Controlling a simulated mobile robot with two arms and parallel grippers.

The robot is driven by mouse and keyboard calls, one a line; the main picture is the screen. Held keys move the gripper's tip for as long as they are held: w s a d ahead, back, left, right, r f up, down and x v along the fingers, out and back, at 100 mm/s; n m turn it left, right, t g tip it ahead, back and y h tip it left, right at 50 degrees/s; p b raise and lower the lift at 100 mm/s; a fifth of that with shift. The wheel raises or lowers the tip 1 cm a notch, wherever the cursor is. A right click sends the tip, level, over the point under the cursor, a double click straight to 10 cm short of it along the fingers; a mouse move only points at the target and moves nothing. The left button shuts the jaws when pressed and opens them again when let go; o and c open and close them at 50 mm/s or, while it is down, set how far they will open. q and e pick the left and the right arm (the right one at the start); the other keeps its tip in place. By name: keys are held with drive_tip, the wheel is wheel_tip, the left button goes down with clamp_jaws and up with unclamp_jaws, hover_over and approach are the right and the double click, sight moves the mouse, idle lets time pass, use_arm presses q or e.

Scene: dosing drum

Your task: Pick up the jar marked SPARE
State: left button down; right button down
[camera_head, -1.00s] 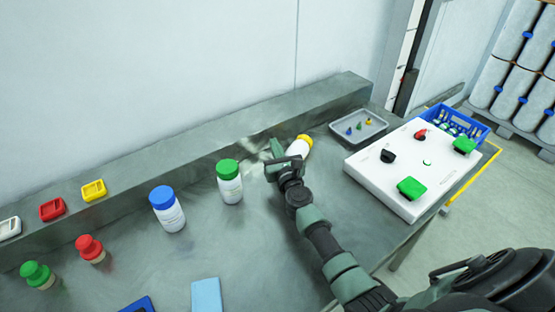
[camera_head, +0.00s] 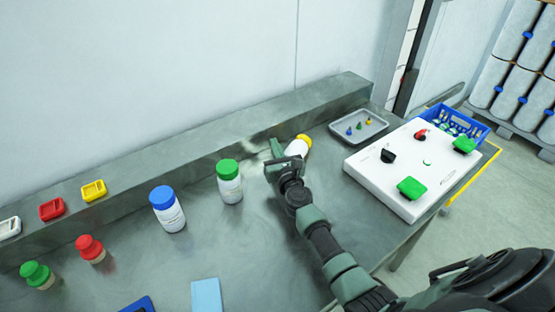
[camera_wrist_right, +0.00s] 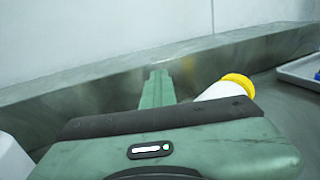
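My left gripper is not in view.
Small red-lidded (camera_head: 91,250) and green-lidded (camera_head: 38,276) bottles stand at left. Coloured trays (camera_head: 52,209) sit on the rear ledge. A grey tray (camera_head: 345,123), a white panel (camera_head: 395,195) with knobs and green buttons, and a blue crate (camera_head: 478,130) are at right.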

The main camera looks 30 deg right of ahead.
drive_tip(key=shift+c, duration=2.3)
unclamp_jaws()
